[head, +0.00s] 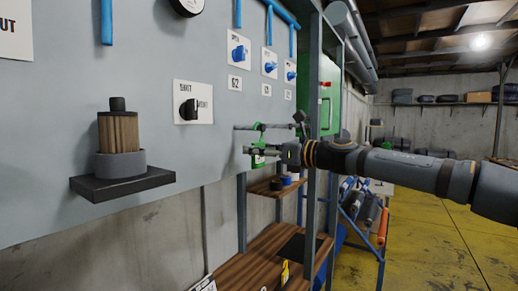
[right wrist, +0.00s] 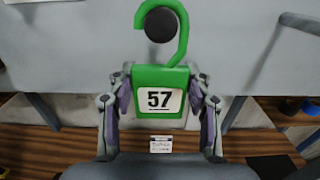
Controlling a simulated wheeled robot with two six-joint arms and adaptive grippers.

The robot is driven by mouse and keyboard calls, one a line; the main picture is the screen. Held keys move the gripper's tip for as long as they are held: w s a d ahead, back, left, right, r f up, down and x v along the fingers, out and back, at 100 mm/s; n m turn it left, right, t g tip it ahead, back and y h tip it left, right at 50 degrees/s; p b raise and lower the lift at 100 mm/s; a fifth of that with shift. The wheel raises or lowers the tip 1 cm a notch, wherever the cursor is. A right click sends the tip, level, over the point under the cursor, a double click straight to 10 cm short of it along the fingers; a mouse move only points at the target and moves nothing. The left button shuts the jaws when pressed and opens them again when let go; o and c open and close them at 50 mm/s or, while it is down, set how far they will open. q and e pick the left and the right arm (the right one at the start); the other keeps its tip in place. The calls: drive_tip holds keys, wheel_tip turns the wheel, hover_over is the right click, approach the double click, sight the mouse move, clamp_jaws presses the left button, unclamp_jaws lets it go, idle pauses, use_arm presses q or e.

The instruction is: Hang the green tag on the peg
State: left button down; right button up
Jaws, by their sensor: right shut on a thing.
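The green tag (right wrist: 160,100) has a white label reading 57 and an open hook on top. In the right wrist view it hangs upright between the two fingers of my right gripper (right wrist: 160,108), which is shut on its sides. The hook curves around the dark round end of the peg (right wrist: 160,25) as seen from the front. Whether the hook touches the peg is unclear. My left gripper is not seen.
The grey panel (head: 100,60) carries a black knob (head: 189,110), blue valves (head: 238,52) and a ledge (head: 120,188) with a wooden cylinder. Wooden shelves (head: 272,186) lie below the gripper. A green cabinet (head: 328,95) stands behind. The yellow floor at right is open.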

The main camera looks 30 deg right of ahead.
drive_tip(key=o, duration=1.1)
drive_tip(key=shift+c, duration=0.2)
wheel_tip(320, 180, up, 10)
drive_tip(key=shift+d, duration=0.1)
